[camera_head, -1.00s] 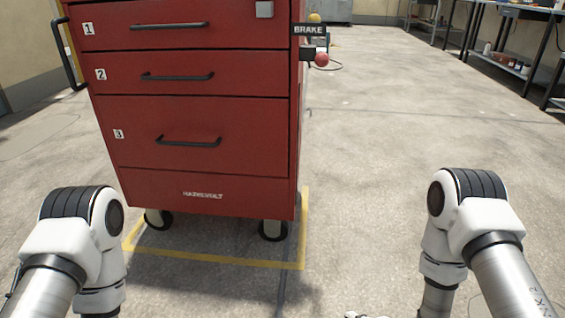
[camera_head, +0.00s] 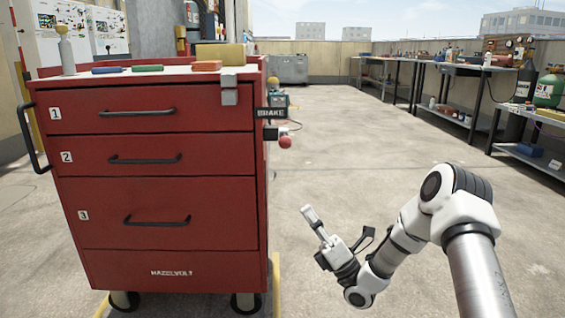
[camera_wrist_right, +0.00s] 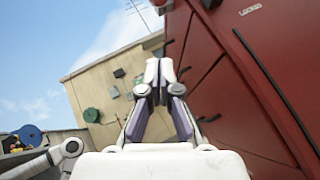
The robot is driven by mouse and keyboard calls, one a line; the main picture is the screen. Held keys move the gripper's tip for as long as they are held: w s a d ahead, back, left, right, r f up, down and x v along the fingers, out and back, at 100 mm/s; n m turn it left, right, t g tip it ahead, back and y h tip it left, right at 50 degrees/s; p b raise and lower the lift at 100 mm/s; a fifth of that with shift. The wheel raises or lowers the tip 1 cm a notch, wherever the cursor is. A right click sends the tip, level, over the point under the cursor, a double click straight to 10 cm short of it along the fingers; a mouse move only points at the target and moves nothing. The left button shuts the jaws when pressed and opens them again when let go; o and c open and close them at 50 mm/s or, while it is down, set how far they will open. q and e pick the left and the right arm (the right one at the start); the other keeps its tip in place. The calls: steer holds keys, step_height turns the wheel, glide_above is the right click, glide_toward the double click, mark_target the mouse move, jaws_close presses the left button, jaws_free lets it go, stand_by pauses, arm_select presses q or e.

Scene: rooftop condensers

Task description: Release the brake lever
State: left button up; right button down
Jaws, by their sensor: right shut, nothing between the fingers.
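The brake lever ends in a red ball knob (camera_head: 285,142) on a dark arm at the right side of the red cabinet (camera_head: 165,262). A black BRAKE sign (camera_head: 271,113) is just above it. My right gripper (camera_head: 309,212) is below and a little right of the knob in the head view, apart from it, with its fingers shut and empty, pointing up. In the right wrist view its fingertips (camera_wrist_right: 160,66) are together, beside the red cabinet wall (camera_wrist_right: 225,100). The knob is not clearly seen there. My left gripper is not in view.
The cabinet stands on casters with several small items on top. Its side handle (camera_head: 27,138) is at the left. Workbenches (camera_head: 465,70) line the right, with a green cylinder (camera_head: 549,90). Open concrete floor (camera_head: 360,130) lies between.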

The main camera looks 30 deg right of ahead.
steer(key=p, duration=0.4)
glide_toward(284, 139)
steer(key=w+a+f, duration=0.2)
steer(key=w+a, duration=0.1)
steer(key=a, duration=0.1)
steer(key=r, duration=0.1)
steer(key=w+d+r+b, duration=0.1)
steer(key=w+r+b, duration=0.1)
steer(key=r, duration=0.1)
steer(key=shift+d, duration=0.3)
steer(key=shift+r, duration=0.15)
